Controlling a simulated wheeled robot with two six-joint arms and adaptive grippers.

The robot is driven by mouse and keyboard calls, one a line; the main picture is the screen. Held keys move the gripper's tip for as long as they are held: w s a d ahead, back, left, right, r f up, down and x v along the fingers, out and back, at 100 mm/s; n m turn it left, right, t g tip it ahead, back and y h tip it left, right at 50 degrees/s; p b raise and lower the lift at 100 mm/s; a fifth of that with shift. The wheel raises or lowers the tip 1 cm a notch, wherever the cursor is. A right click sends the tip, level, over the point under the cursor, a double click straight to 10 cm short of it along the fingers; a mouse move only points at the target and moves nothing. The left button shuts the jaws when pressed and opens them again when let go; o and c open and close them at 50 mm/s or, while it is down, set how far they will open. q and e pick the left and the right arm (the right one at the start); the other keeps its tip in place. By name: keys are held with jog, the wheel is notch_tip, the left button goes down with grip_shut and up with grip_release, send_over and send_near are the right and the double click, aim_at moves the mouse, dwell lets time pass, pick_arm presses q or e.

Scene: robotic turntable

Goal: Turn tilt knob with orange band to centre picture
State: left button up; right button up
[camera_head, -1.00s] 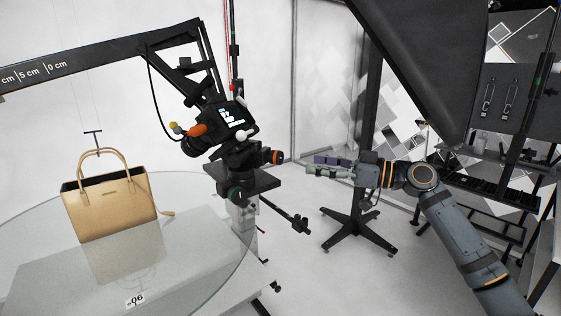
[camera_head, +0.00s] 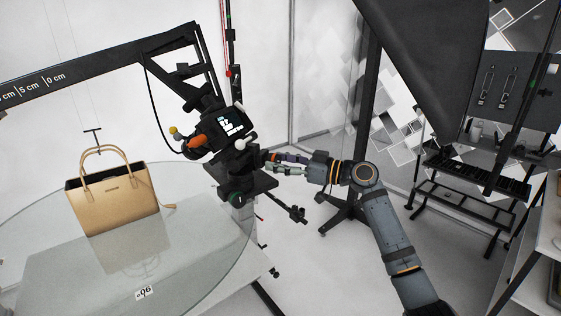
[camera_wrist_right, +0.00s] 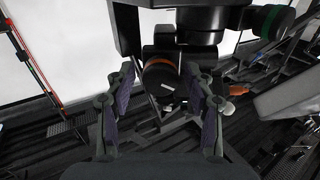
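The tilt knob with the orange band shows end-on in the right wrist view (camera_wrist_right: 158,82), with a pale line on its dark face. It sits on the side of the tripod head under the camera (camera_head: 217,131); the camera's small screen is too small to read. My right gripper (camera_head: 276,163) is at the knob, which it partly hides in the head view. In the wrist view the right gripper (camera_wrist_right: 160,84) is open, one finger on each side of the knob, with gaps visible. I cannot tell how far the fingertips overlap it. My left gripper is not in view.
A tan handbag (camera_head: 117,190) stands on the glass turntable (camera_head: 210,235) at the left. A green-banded knob (camera_head: 237,198) is lower on the tripod head, and a dark handle (camera_head: 290,212) sticks out below my right gripper. A black softbox (camera_head: 425,60) hangs above right.

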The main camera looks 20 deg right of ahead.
jog(key=c, duration=0.9)
jog(key=shift+c, duration=0.2)
jog(key=shift+m, duration=0.3)
jog(key=shift+m+b, duration=0.75)
jog(key=shift+m, duration=0.25)
jog(key=m, duration=0.2)
jog(key=shift+m, duration=0.3)
jog(key=m, duration=0.2)
jog(key=shift+m, duration=0.3)
jog(key=shift+r+m, duration=0.1)
jog(key=shift+m, duration=1.8)
